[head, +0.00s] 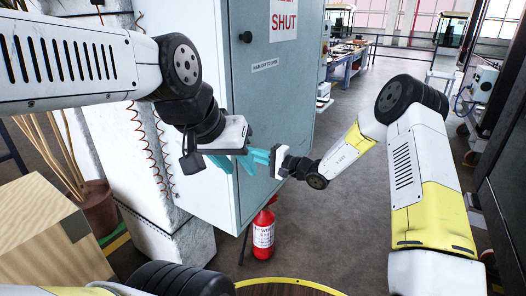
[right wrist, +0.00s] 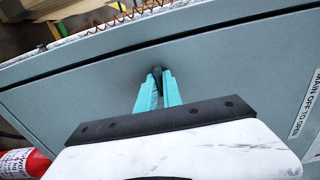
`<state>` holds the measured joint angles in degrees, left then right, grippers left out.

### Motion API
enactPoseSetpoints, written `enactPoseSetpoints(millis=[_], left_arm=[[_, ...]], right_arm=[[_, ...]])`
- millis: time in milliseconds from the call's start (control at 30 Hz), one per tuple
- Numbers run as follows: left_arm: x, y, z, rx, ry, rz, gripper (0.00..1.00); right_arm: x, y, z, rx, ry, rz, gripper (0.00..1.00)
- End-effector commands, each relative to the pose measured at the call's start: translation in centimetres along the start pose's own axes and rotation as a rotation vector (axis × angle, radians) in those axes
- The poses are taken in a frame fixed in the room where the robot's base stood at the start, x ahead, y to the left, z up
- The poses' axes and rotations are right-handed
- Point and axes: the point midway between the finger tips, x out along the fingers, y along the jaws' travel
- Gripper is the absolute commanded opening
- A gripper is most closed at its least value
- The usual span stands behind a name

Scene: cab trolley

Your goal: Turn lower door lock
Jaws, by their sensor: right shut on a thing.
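The grey-blue cabinet door (head: 279,100) is closed and carries a dark round upper lock (head: 246,37). The lower lock (right wrist: 157,73) is a small dark knob on the door in the right wrist view. My right gripper (right wrist: 158,84) is shut on this knob, with one teal finger on each side of it. In the head view my right gripper (head: 257,156) reaches the door from the right, and the knob is hidden there. My left gripper (head: 237,167) is close beside it on the left, with its teal fingers apart and nothing seen between them.
A red fire extinguisher (head: 263,234) stands on the floor by the cabinet's base. A wooden box (head: 45,235) and a plant pot (head: 98,208) are at the left. The floor (head: 340,225) right of the cabinet is open. A workbench (head: 347,60) stands farther back.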

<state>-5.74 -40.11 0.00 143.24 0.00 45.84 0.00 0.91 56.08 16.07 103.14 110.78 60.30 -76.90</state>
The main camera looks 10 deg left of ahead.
Motion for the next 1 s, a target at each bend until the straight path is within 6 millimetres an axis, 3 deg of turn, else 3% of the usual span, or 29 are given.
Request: enactPoseSetpoints(millis=[367, 1000], left_arm=[[0.0, 0.0, 0.0, 0.0, 0.0, 0.0, 0.36], [0.0, 0.0, 0.0, 0.0, 0.0, 0.0, 0.36]], right_arm=[[-0.07, 0.08, -0.04, 0.215, 0.001, 0.001, 0.0], [-0.07, 0.09, -0.03, 0.821, 0.001, 0.0, 0.0]])
